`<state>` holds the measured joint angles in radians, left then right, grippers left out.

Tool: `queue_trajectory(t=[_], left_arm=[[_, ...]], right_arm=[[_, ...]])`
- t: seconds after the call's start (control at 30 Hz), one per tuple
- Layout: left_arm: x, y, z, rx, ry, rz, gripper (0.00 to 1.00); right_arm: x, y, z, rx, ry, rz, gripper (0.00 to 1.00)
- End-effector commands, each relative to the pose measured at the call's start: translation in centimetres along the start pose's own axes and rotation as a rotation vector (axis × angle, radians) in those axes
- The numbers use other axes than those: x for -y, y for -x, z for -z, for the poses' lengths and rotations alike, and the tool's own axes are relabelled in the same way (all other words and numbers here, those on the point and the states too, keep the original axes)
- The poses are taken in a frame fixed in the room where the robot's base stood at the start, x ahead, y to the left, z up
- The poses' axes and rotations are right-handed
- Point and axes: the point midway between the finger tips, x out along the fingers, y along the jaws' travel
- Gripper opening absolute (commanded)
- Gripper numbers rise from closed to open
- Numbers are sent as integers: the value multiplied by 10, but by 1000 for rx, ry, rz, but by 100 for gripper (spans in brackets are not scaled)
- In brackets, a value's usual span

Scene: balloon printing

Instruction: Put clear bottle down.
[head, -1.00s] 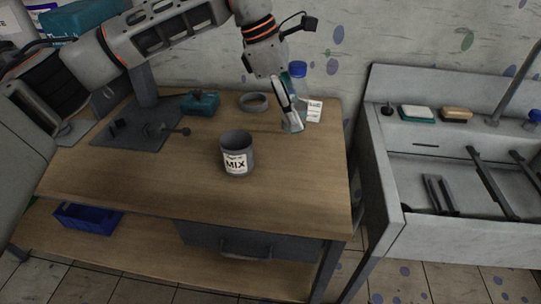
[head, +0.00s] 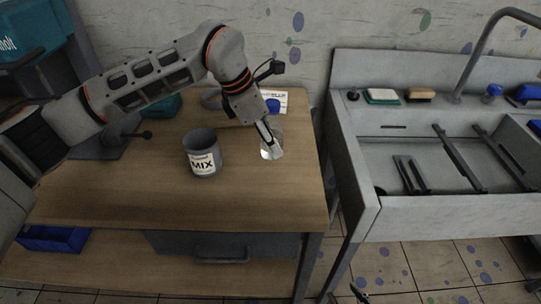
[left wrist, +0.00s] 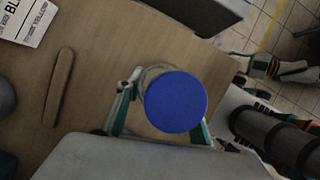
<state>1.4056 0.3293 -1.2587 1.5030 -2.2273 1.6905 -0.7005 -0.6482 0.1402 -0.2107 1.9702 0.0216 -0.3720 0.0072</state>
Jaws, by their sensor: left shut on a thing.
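The clear bottle (head: 277,127) with a blue cap (head: 273,105) is at the right part of the wooden table (head: 240,195), in the head view. My left gripper (head: 268,147) is shut on its body. The bottle looks upright; I cannot tell whether its base touches the table. In the left wrist view the blue cap (left wrist: 176,102) hides most of the bottle, with my left gripper's teal fingers (left wrist: 163,128) on either side. My right gripper (left wrist: 275,68) appears at the right of the left wrist view; its fingers are unclear.
A grey MIX can (head: 203,152) stands left of the bottle. A printed white card (head: 281,97) is behind it. A grey ring (head: 211,99) lies at the back, partly hidden by my arm. A sink (head: 440,165) stands right of the table. The table front is clear.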

Motion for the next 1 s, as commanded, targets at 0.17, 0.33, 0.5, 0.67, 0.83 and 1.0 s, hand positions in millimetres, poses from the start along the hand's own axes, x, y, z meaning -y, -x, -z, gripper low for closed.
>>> queue_trajectory(t=[0.17, 0.33, 0.5, 0.67, 0.83, 1.0], left_arm=[[0, -11, 4, 1, 0, 0, 12], [0, -27, 11, 0, 1, 2, 12], [0, -48, 20, 0, 2, 2, 12], [0, -50, 21, 1, 0, -1, 12], [0, -51, 21, 0, 0, 0, 12], [0, -52, 22, 0, 0, 0, 54]], right_arm=[[-1, 0, 0, -1, 1, -1, 40], [-1, -1, 0, -1, 1, -1, 40], [-1, -1, 0, -2, 2, -2, 40], [-1, -1, 1, -3, 2, -2, 40], [-1, -2, 1, -4, 2, -2, 40], [-1, -2, 1, -4, 2, -2, 40]])
